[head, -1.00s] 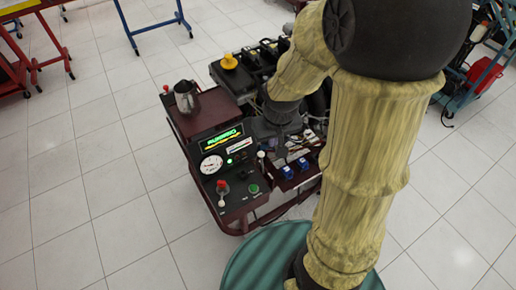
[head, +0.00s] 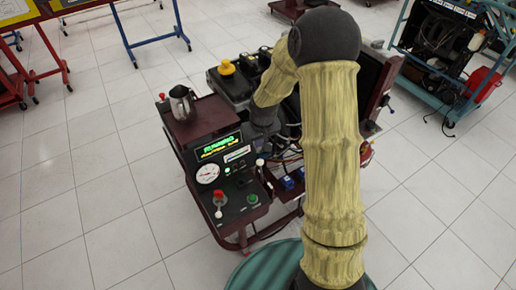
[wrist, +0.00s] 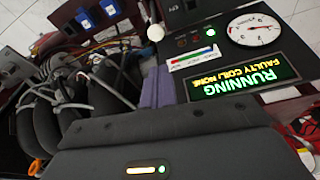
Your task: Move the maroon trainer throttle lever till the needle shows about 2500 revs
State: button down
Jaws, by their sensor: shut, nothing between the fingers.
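The maroon trainer (head: 190,130) stands in the middle of the head view. Its white-knobbed lever (head: 260,162), apparently the throttle, stands at the right edge of the panel; the knob also shows in the wrist view (wrist: 155,33). The round white dial (head: 207,173) is left of it. The dial appears upside down in the wrist view (wrist: 254,29), with a red needle whose reading is too small to tell. A lit display (wrist: 245,77) reads RUNNING. My gripper (wrist: 158,88) is shut and empty, apart from the knob. In the head view my arm partly hides it.
A metal jug (head: 181,103) stands on the trainer's top. A red-topped control (head: 218,198) and green button (head: 253,198) are on the panel. Hoses and cables (wrist: 90,85) lie beside my gripper. Another trainer (head: 440,50) stands back right.

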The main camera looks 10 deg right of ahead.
send_over(261, 172)
jog(key=w, duration=0.4)
jog(key=s+x, duration=0.2)
jog(key=x, duration=0.7)
jog(key=shift+s+a+f, duration=0.25)
jog(key=shift+s+b, duration=0.1)
jog(key=shift+b, duration=0.2)
